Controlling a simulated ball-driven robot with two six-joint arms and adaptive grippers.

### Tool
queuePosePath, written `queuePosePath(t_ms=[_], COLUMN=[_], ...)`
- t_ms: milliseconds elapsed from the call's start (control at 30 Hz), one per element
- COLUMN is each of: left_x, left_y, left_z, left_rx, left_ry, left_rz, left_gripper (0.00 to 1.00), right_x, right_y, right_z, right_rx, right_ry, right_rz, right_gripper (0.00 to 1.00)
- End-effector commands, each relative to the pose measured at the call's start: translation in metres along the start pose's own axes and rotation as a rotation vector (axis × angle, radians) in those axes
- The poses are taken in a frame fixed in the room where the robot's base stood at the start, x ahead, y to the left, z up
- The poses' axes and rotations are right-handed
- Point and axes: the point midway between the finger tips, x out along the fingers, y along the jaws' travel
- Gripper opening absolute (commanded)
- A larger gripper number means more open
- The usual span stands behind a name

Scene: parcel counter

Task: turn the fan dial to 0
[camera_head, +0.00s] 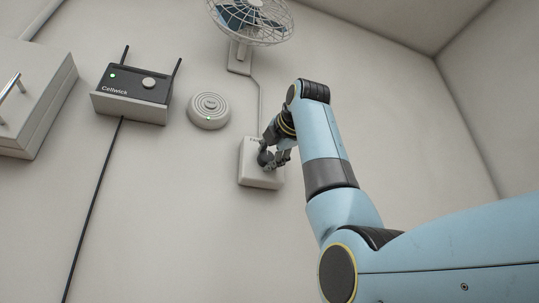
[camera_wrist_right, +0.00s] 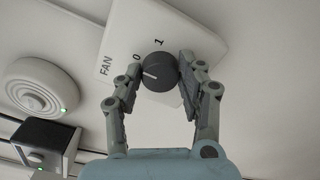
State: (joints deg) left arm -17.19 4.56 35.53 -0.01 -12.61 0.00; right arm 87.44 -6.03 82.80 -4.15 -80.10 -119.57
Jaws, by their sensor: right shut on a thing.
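The white fan control box (camera_head: 260,181) is on the wall below the fan (camera_head: 250,22). In the right wrist view the box (camera_wrist_right: 125,30) carries the word FAN and the marks 0 and 1. Its dark round fan dial (camera_wrist_right: 160,72) has a white pointer line directed to the left of the picture, nearer the 0 than the 1. My right gripper (camera_head: 268,157) is at the box, and in the wrist view its fingers (camera_wrist_right: 160,68) stand on both sides of the dial, shut on it. In the head view the gripper hides much of the dial. My left gripper is out of view.
A round white ringed device (camera_head: 209,111) is on the wall left of the box. A black router (camera_head: 135,84) with two antennas sits on a shelf, its cable hanging down. A pale cabinet (camera_head: 35,95) is at the far left. The wall below the box is clear.

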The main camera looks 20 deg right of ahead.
Motion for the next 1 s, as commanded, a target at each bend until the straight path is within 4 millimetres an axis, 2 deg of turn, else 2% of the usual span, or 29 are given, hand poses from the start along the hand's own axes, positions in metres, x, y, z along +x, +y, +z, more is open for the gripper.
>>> queuePosePath(t_ms=[33,67,233,567,667,1000], left_x=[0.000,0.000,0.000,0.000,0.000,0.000], left_y=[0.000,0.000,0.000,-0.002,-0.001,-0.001], left_z=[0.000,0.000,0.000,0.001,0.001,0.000], left_rx=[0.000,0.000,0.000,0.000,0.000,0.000], left_ry=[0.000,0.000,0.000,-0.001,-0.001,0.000], left_rz=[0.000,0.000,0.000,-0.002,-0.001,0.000], left_gripper=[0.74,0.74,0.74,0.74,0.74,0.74], right_x=[0.001,0.001,0.001,-0.004,-0.018,-0.091], right_y=[-0.003,-0.003,-0.002,0.000,0.000,-0.001], right_z=[-0.002,-0.002,-0.002,-0.001,-0.001,-0.001], right_rx=[0.000,0.000,0.001,0.001,0.002,0.001], right_ry=[0.005,0.005,0.004,0.001,0.001,0.001], right_rz=[-0.006,-0.006,-0.004,-0.001,0.001,0.000], right_gripper=[0.07,0.41,0.62,0.62,0.62,0.62])
